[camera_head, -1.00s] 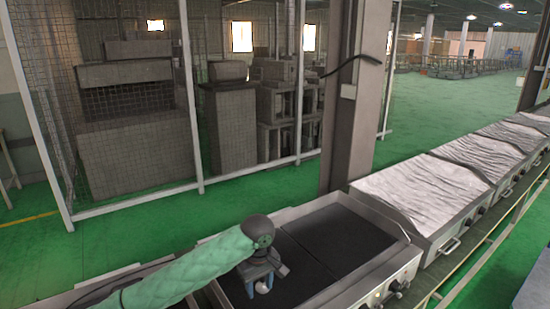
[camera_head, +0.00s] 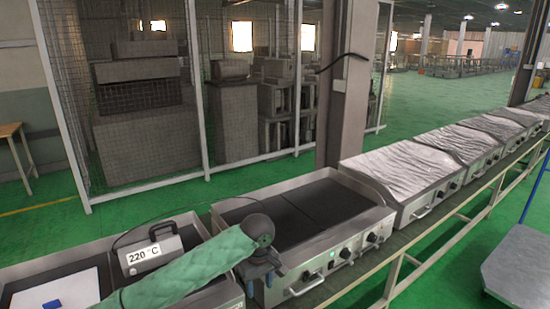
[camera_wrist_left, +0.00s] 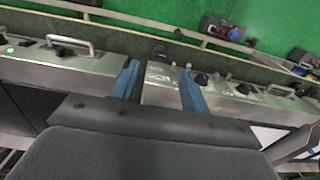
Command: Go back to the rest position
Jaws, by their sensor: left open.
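My left arm comes in from the lower left in the head view, in a green padded sleeve. My left gripper (camera_head: 264,285) hangs at the front edge of the griddles, near the gap between two units. In the left wrist view its two blue fingers (camera_wrist_left: 160,88) stand apart with nothing between them, above the front panels. The griddle (camera_head: 310,210) with a dark plate lies to the right of the gripper. My right gripper is not in view.
A box marked 220 °C (camera_head: 150,251) sits on the left unit, by a white sheet (camera_head: 60,290) with a blue piece. Wrapped units (camera_head: 400,179) continue to the right. A rail (camera_head: 400,258) runs along the front, and a grey cart (camera_head: 520,262) stands at the right.

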